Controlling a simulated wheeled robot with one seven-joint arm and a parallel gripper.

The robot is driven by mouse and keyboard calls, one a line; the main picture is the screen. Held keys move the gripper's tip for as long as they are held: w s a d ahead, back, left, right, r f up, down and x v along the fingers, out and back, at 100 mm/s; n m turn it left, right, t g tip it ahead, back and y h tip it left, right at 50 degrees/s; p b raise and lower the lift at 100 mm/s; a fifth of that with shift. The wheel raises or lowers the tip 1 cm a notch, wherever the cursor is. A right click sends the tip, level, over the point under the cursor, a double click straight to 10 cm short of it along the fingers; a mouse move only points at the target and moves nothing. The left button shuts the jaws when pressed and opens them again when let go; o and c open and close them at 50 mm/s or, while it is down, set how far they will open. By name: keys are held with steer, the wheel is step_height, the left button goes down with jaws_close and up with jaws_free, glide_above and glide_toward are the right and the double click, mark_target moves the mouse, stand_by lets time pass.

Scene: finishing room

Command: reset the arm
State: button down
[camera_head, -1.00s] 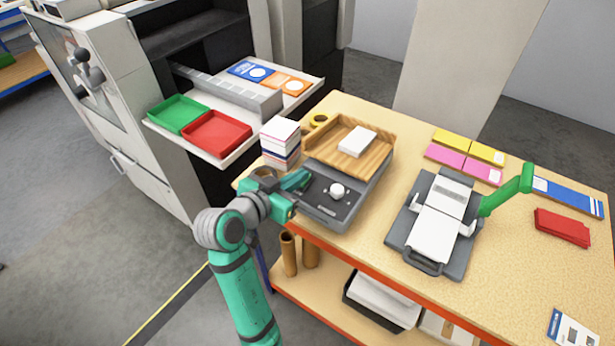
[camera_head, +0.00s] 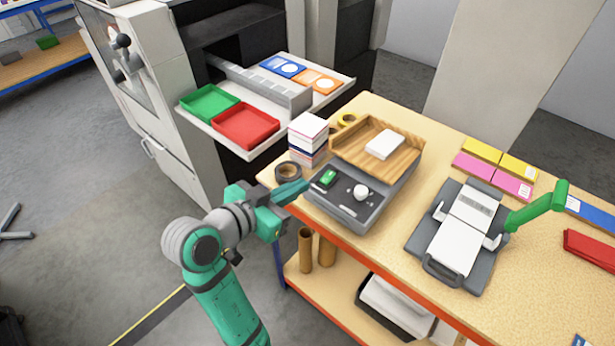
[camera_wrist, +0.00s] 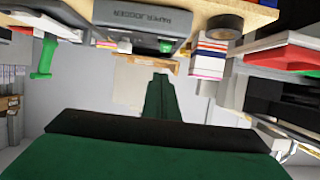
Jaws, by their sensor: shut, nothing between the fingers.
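My green and grey arm reaches up from the bottom of the head view. My gripper (camera_head: 306,186) is shut and empty, at the table's near left edge, close to the front left corner of the grey paper jogger (camera_head: 350,213). The jogger has a green button (camera_head: 328,178), a white knob (camera_head: 361,192) and a wooden tray (camera_head: 408,156) with a white paper stack (camera_head: 385,146). In the wrist view the shut fingers (camera_wrist: 160,80) point away from the camera, and the jogger (camera_wrist: 135,38) shows at the top.
A tape roll (camera_head: 288,171) and a stack of pads (camera_head: 307,135) stand just beyond my gripper. A grey device with a green lever (camera_head: 537,207) stands right on the table (camera_head: 400,235). Green (camera_head: 209,103) and red (camera_head: 246,126) trays sit at the back left. Open floor lies left.

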steer(key=shift+s+a, duration=0.25)
steer(key=shift+s, duration=0.2)
steer(key=shift+a, duration=0.1)
step_height(320, 180, down, 14)
steer(key=s+d+r+n+t+y, duration=0.1)
steer(key=n+t+y, duration=0.25)
steer(key=n, duration=0.35)
steer(key=s+f+n+y, duration=0.3)
steer(key=s+f+y, duration=0.1)
steer(key=s+f, duration=0.45)
steer(key=s+m+t+y, duration=0.1)
steer(key=s+y, duration=0.1)
steer(key=s, duration=2.1)
steer(key=shift+d+r+t, duration=0.2)
steer(key=shift+r+t, duration=0.15)
